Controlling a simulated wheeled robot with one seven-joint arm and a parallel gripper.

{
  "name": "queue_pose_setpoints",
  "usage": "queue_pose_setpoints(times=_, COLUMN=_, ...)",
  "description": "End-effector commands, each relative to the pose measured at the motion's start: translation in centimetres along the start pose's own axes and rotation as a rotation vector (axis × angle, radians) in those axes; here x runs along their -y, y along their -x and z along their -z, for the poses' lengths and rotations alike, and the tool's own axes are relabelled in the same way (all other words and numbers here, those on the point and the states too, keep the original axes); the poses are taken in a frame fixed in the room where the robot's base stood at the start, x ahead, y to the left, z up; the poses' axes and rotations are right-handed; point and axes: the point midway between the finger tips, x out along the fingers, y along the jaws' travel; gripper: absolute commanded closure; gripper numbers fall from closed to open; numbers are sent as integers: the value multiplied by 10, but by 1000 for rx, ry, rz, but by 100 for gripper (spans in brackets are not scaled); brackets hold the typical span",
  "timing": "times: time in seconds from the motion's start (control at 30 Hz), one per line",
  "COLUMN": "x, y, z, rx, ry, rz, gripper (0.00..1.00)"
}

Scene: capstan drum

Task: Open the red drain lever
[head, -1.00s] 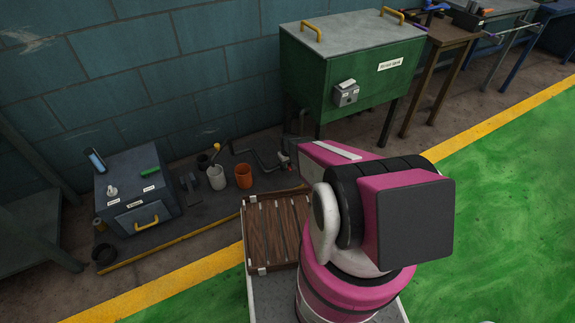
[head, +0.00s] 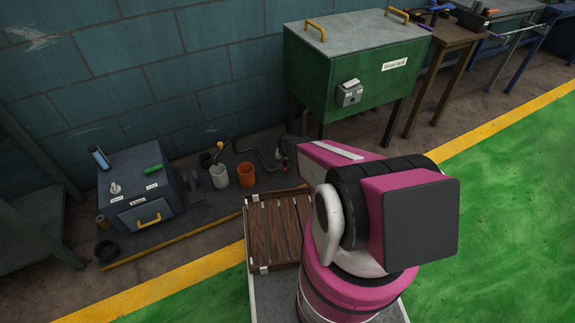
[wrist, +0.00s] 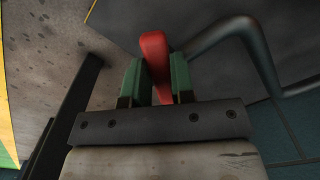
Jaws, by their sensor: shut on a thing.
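The red drain lever (wrist: 153,46) shows in the wrist view as a short red bar, its lower part between the two green fingers of my gripper (wrist: 156,76). My gripper is shut on the lever, with one finger on each side of it. In the head view I cannot make out the lever or my gripper; my own arm covers much of that area. The green tank (head: 330,75) with a white label stands on legs against the wall, up and left of my arm.
A bent dark pipe (wrist: 262,55) runs close to the right of the lever; it also shows in the head view (head: 268,163). A white cup (head: 219,176), an orange cup (head: 246,174) and a grey drawer box (head: 140,190) stand to the left. The green floor at right is clear.

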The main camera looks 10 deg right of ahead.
Motion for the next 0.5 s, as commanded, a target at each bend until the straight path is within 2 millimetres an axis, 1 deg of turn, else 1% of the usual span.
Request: queue_pose_setpoints(times=0.5, x=23, y=1, z=7, rx=-3, ry=-489, rz=2, gripper=100)
